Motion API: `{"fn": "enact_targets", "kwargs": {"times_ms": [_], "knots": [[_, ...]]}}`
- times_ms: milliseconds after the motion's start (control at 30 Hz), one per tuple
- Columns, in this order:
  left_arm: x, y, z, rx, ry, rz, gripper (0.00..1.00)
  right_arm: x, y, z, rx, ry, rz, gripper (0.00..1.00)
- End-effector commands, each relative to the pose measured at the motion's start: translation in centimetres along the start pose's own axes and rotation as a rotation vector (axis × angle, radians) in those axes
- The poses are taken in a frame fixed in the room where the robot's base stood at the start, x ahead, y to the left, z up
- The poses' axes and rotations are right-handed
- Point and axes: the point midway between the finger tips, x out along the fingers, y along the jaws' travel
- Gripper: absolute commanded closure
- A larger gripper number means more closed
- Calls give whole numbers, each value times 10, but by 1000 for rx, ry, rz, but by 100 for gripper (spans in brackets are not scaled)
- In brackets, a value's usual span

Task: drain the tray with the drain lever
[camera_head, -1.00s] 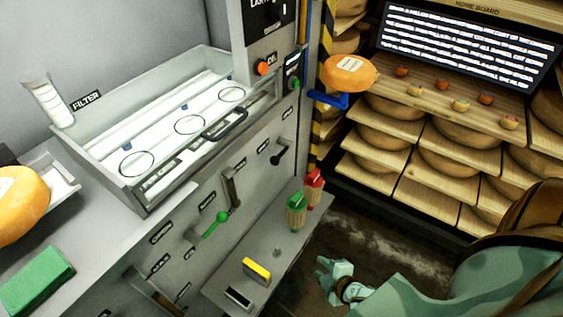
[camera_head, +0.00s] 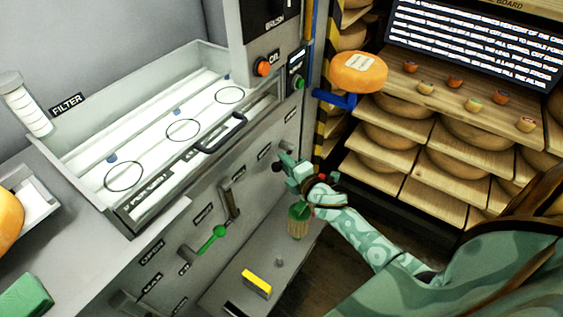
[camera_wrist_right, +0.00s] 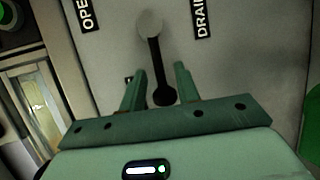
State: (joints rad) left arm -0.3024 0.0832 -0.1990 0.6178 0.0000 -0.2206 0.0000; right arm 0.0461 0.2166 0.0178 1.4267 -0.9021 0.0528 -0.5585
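The tray (camera_head: 62,160) is a grey metal basin with white strips and black rings inside, set in the counter at left. The drain lever (camera_wrist_right: 154,52) is a black bar on a grey pivot beside a label starting "DRAI", hanging down to a round black knob. My right gripper (camera_head: 284,166) is at the cabinet front, over this lever. In the wrist view the right gripper (camera_wrist_right: 160,72) is open, its fingers on either side of the lever's lower part, with gaps showing. In the head view the gripper mostly hides the lever. My left gripper is not in view.
A green-handled lever (camera_head: 215,237) sits lower left on the cabinet front. A low shelf below holds a green-topped brush (camera_head: 298,222) and a yellow block (camera_head: 257,281). An orange cheese (camera_head: 358,73) rests on a blue bracket at right, near wooden racks.

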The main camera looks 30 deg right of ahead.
Motion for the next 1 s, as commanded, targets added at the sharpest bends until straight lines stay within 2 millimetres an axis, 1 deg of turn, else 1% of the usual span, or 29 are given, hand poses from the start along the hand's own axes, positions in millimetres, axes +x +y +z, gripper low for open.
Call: {"fn": "enact_targets", "kwargs": {"times_ms": [33,167,467,500,567,600,633,867,1000], "knots": [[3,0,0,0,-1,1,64,8,-2,0,0,0,-1,68],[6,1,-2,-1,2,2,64,19,-1,0,0,0,0,68],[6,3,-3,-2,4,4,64,23,0,0,0,0,-1,68],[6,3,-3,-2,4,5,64,22,0,0,0,0,-1,71],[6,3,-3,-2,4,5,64,22,0,0,1,0,-1,87],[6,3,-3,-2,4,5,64,22,0,0,1,0,-1,98],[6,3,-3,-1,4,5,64,22,0,0,1,0,-1,100],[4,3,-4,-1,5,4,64,21,0,0,5,1,-3,100],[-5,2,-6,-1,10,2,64,15,4,0,30,6,-13,100]]}}
